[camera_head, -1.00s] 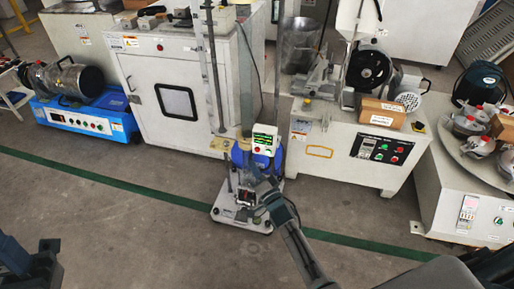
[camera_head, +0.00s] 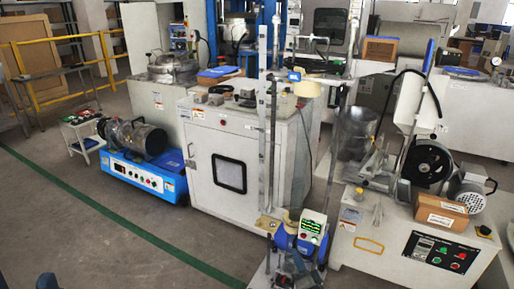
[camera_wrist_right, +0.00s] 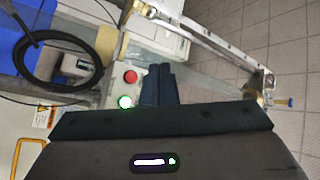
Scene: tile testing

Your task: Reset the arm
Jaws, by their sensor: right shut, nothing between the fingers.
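My right gripper (camera_head: 297,262) shows at the bottom of the head view, in front of the slim testing stand. In the right wrist view my right gripper (camera_wrist_right: 158,84) has its dark fingers together, with nothing between them. The testing stand has a tall metal post (camera_head: 268,150) and a small control box (camera_head: 310,232) with a green display.
A white cabinet (camera_head: 205,130) with a dark window stands behind the stand. A blue-based machine (camera_head: 145,177) is left of it. A white machine (camera_head: 385,262) with a black wheel and cardboard box (camera_head: 441,215) is at right. Open floor (camera_head: 90,235) lies at lower left.

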